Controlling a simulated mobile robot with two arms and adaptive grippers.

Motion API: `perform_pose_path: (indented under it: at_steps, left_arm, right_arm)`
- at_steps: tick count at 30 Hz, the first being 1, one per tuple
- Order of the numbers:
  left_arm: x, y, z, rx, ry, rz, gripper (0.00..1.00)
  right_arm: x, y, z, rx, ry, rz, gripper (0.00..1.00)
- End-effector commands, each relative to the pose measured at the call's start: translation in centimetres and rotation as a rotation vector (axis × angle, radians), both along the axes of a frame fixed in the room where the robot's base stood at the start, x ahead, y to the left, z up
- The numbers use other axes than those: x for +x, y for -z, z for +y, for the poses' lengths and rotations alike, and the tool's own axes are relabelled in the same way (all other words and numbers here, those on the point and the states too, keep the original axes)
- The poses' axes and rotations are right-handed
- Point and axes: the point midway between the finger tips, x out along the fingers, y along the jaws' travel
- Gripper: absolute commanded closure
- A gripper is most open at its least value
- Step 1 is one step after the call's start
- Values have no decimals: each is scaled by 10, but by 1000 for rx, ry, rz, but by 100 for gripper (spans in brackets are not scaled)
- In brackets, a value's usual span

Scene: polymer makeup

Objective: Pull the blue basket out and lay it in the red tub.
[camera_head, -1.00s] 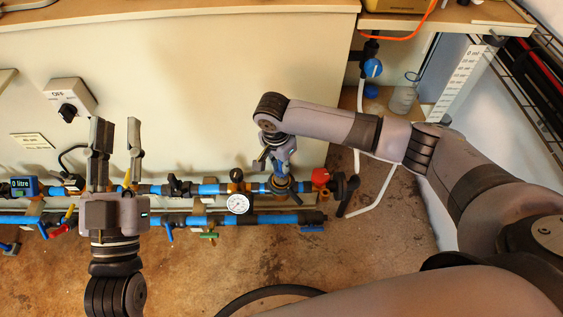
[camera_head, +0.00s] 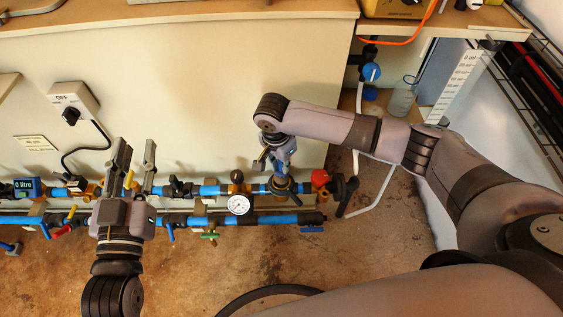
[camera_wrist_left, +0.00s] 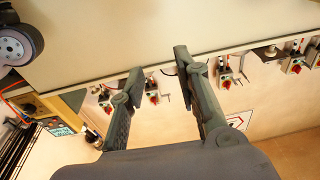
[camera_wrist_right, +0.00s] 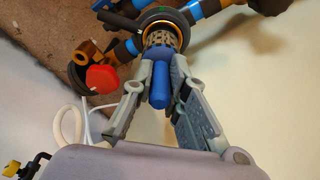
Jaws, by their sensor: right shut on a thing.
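The blue basket (camera_wrist_right: 160,84) has a blue stem and a metallic mesh-like part at its far end, which sits at the ring-shaped opening of a pipe fitting (camera_wrist_right: 163,17). My right gripper (camera_wrist_right: 163,68) is shut on the blue stem, with a finger on each side. In the head view the right gripper (camera_head: 280,162) points down above the fitting (camera_head: 283,186) at the right end of the upper pipe, and mostly hides the basket. My left gripper (camera_head: 136,158) is open and empty, over the left part of the pipes. I cannot make out a red tub.
Two blue pipes with valves and a round gauge (camera_head: 239,204) run along the cabinet front. A red cap (camera_head: 320,178) is just right of the right gripper; it also shows in the right wrist view (camera_wrist_right: 102,79). The floor (camera_head: 200,275) in front is mostly bare.

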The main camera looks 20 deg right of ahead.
Motion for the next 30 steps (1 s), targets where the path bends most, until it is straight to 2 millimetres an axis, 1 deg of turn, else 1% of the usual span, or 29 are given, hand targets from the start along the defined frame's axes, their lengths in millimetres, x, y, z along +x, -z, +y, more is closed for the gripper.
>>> perform_pose_path:
  at_steps: [14,30]
  left_arm:
    - [0,28,4,39,-9,153,70]
    - [-7,61,11,84,-21,326,70]
  right_arm:
    - [0,-5,0,0,0,0,100]
    - [0,-10,0,0,0,0,100]
